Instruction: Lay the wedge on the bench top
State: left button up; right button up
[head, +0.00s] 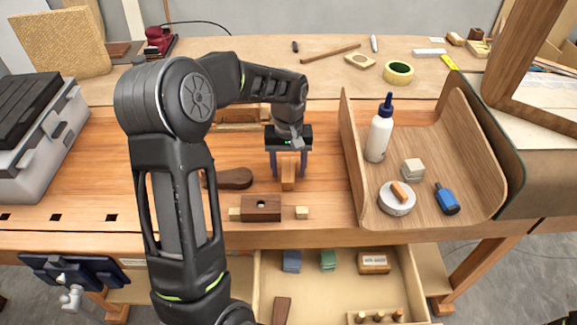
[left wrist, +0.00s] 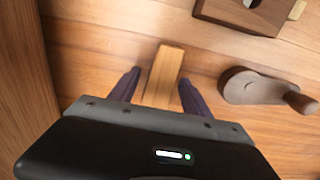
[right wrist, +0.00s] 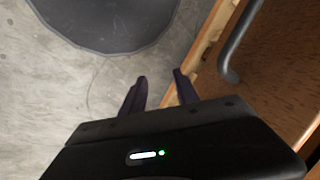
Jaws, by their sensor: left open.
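The wedge (head: 288,171), a small light-brown wooden piece, is on the bench top (head: 335,190), between the fingers of my left gripper (head: 288,175). In the left wrist view the wedge (left wrist: 163,78) lies between the two dark fingers (left wrist: 159,80), with a gap on each side. My left gripper is open and low over the bench, pointing down. Its palm hides the wedge's near end in the left wrist view. My right gripper (right wrist: 160,82) is open and empty over the grey floor, beside a wooden edge.
A dark wooden block (head: 262,203) with a hole and light ends lies in front of the wedge. A dark wooden handle-like piece (head: 232,178) lies to the left. A curved wooden tray (head: 455,140) with a glue bottle (head: 379,135) stands right. An open drawer (head: 340,290) is below.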

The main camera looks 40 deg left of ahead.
aim_at(289, 167)
pick_arm(q)
notch_tip(289, 167, up, 12)
jog(key=b, duration=0.1)
jog(key=shift+r, duration=0.15)
dwell(1.0)
